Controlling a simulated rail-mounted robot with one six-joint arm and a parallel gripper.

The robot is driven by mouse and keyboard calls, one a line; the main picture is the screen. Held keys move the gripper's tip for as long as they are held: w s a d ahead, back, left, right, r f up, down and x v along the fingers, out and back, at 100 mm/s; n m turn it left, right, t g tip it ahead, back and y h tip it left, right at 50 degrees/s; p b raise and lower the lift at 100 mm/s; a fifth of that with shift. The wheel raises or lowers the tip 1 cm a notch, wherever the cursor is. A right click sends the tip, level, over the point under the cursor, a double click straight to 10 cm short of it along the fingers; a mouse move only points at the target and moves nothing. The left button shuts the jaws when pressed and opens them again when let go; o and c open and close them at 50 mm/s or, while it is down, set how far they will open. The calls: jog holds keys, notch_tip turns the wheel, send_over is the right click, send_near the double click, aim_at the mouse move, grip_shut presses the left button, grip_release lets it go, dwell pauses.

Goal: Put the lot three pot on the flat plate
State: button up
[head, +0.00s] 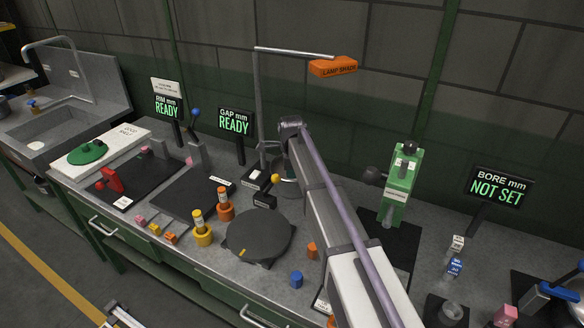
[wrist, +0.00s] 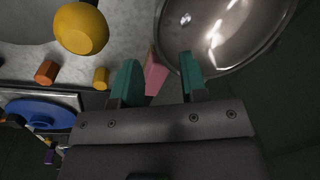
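A yellow pot-like piece (head: 202,232) and an orange one (head: 225,208), each with a small pale label, stand left of a round dark disc (head: 262,228). I cannot read a lot number on either, so I cannot tell which is lot three. A flat dark plate (head: 187,198) lies farther left; I cannot tell whether it or the disc is the flat plate. My gripper (wrist: 160,72) shows in the wrist view with its two teal fingers apart. A pink piece (wrist: 155,76) shows between them, nearer the left finger, without filling the gap. The gripper is hidden behind my arm in the head view.
A shiny round metal surface (wrist: 222,30) lies close by the right finger. A large yellow piece (wrist: 82,28) is at upper left. A green stand (head: 400,188) and lamp post (head: 260,105) rise on the bench. Small coloured pieces line the front edge.

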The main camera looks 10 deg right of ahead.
jog(key=s+d+r+n, duration=0.1)
jog(key=s+n, duration=0.8)
jog(key=s, duration=0.8)
jog(key=s+d+r+n+g+p, duration=0.1)
jog(key=s+d+r+n, duration=0.1)
jog(key=s+n, duration=0.8)
jog(key=s, duration=0.7)
jog(key=shift+d+r+g+p, duration=0.15)
jog(key=shift+d+g+p, duration=0.15)
jog(key=shift+o, duration=0.3)
jog(key=shift+w, duration=0.25)
